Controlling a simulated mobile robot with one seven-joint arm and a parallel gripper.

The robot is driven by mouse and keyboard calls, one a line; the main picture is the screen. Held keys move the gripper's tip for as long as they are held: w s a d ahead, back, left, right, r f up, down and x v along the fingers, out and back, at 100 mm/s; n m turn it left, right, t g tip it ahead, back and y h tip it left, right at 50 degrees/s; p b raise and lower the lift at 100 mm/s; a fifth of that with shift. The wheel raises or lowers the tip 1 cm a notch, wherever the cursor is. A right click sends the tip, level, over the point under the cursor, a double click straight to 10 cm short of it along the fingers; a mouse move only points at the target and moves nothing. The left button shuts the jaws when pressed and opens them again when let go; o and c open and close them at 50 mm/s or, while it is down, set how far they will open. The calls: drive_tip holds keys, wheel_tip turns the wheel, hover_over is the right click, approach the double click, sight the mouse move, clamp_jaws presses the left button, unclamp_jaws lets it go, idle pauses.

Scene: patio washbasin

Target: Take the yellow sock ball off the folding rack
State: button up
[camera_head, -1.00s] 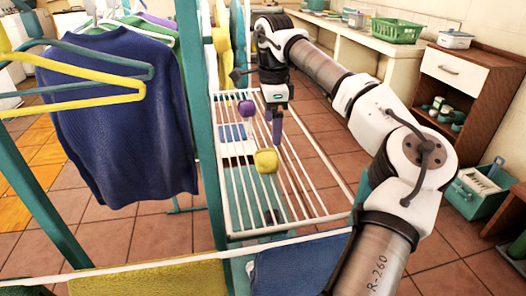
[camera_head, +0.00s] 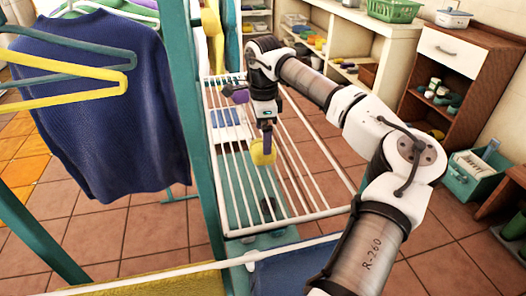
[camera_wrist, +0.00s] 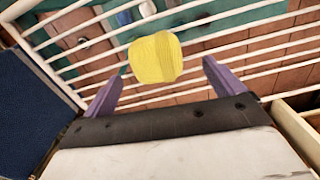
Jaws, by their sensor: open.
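The yellow sock ball (camera_head: 260,153) rests on the white bars of the folding rack (camera_head: 312,213). In the head view, one finger of my gripper (camera_head: 266,148) overlaps the ball and partly hides it. In the wrist view, the yellow sock ball (camera_wrist: 155,57) is ahead of the space between the two purple fingers of my gripper (camera_wrist: 161,74). The jaws are open, with a visible gap on both sides of the ball. The rack's bars (camera_wrist: 250,50) run behind the ball there.
A purple ball (camera_head: 240,95) lies farther back on the rack, beside my wrist. A teal post (camera_head: 197,130) stands left of the rack, with a blue sweater (camera_head: 95,110) hanging beyond it. Blue cloth (camera_head: 290,266) hangs at the front.

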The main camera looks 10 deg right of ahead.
drive_tip(key=f, duration=0.5)
drive_tip(key=shift+s+a+p, duration=0.1)
drive_tip(key=shift+s+p, duration=0.15)
drive_tip(key=shift+p, duration=0.05)
drive_tip(key=shift+r, duration=0.1)
drive_tip(key=c, duration=1)
